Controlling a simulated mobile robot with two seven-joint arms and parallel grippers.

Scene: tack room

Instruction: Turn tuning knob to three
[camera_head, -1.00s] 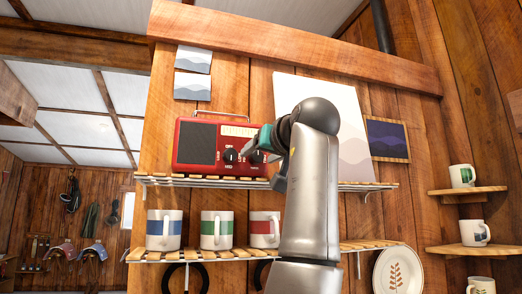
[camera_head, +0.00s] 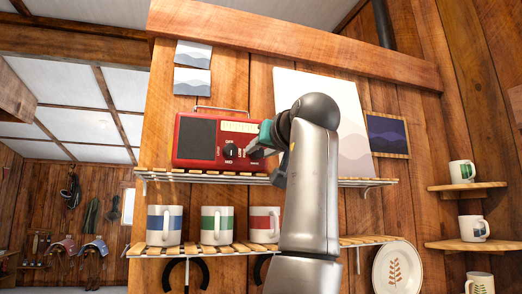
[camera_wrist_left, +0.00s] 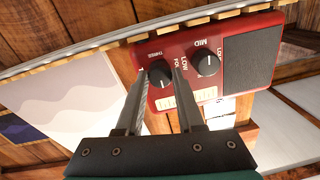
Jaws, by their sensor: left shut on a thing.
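The red radio (camera_head: 196,140) stands on the upper slatted shelf, with a grey speaker grille on its left, a pale dial and two dark knobs. My left gripper (camera_head: 254,151) reaches its right-hand knob from the right and largely covers it in the head view. In the left wrist view, where the radio appears upside down, the tuning knob (camera_wrist_left: 160,77) sits between the two fingers, which are shut on it. A "THREE" label shows beside this knob. The other knob (camera_wrist_left: 207,64), by "MID" and "LOW", is free.
The upper shelf (camera_head: 350,182) runs under the radio. Three striped mugs, including a green one (camera_head: 216,226), stand on the lower shelf. A pale picture (camera_head: 350,110) hangs behind my arm. More mugs stand on small shelves at right.

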